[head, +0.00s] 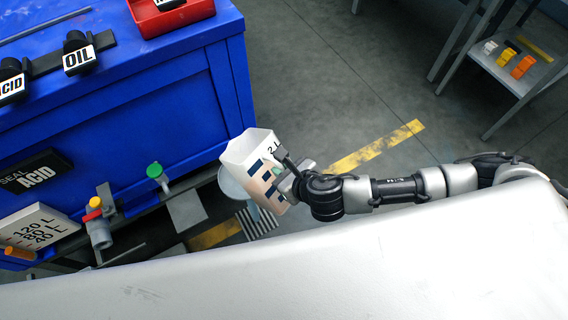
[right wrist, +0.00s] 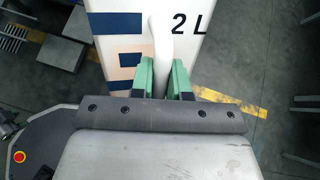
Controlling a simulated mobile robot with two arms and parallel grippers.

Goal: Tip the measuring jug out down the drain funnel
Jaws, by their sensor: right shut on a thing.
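The white measuring jug (head: 262,150), marked "2 L" with dark blue bars, is in the air right of the blue cabinet in the head view. Its open mouth faces up and left; I cannot tell its exact tilt or what is inside. My right gripper (head: 285,180) is shut on its handle. In the right wrist view the green fingers (right wrist: 161,80) close around the white handle (right wrist: 161,45) and the jug wall (right wrist: 185,50) stands beyond. A pale round rim (head: 229,185), seemingly the drain funnel, lies below the jug, which partly hides it. My left gripper is not in view.
The blue cabinet (head: 170,100) fills the left, with a red bin (head: 172,14) and black parts labelled OIL (head: 78,58) on top. A green-topped valve (head: 155,171) and a red-and-yellow one (head: 96,210) stand near the funnel. Floor to the right is open up to a shelf (head: 510,65).

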